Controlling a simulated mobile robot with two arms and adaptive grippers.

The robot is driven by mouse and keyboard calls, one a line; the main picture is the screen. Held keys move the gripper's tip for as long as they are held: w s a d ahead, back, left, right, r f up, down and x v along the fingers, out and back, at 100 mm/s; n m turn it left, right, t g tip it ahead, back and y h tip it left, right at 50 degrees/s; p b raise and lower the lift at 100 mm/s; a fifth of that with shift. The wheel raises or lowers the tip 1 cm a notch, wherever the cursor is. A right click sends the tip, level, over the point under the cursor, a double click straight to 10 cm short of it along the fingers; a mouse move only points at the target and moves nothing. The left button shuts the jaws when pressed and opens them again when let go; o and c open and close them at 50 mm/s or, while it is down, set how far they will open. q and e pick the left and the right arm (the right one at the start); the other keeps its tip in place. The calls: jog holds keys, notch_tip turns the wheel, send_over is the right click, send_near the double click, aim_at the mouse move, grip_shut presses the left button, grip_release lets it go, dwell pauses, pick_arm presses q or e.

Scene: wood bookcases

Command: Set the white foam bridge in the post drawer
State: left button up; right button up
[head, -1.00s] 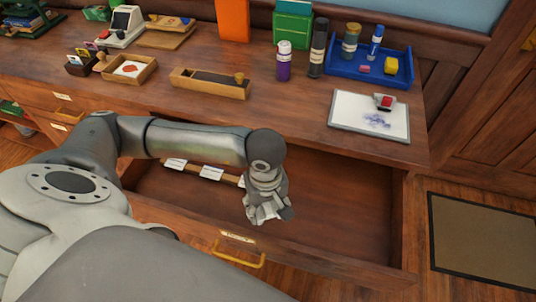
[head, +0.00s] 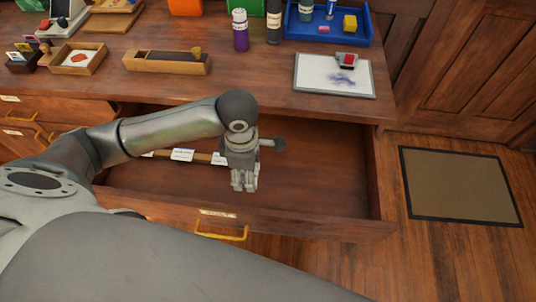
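The open drawer (head: 315,195) juts out under the desk top, with a yellow handle and a small label on its front; I cannot read the label. My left gripper (head: 243,187) hangs over the drawer's middle, fingers pointing down. Its fingers are small and close together here, and I cannot tell whether they are open or shut. I cannot make out a white foam bridge in this view, in the gripper or in the drawer. My arm hides part of the drawer's left and back. My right gripper is not in view.
A wooden strip with white cards (head: 182,155) lies in the drawer's left part. The drawer's right part is bare. On the desk stand a long wooden box (head: 165,63), a purple bottle (head: 240,32), a white pad (head: 333,75) and a blue tray (head: 330,38).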

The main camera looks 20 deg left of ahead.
pick_arm(q)
jog(key=w+d+f, duration=0.2)
jog(key=w+d, duration=0.1)
jog(key=w, duration=0.2)
send_over(280, 176)
jog(key=f, duration=0.5)
jog(key=shift+s+a+f+p, duration=0.25)
jog(key=shift+f+p, duration=0.1)
jog(key=shift+w+d+f, duration=0.2)
jog(key=shift+w+f, duration=0.05)
jog(key=shift+f, duration=1.75)
jog(key=shift+w+f, duration=0.1)
jog(key=shift+o, duration=1.4)
jog(key=o, duration=0.4)
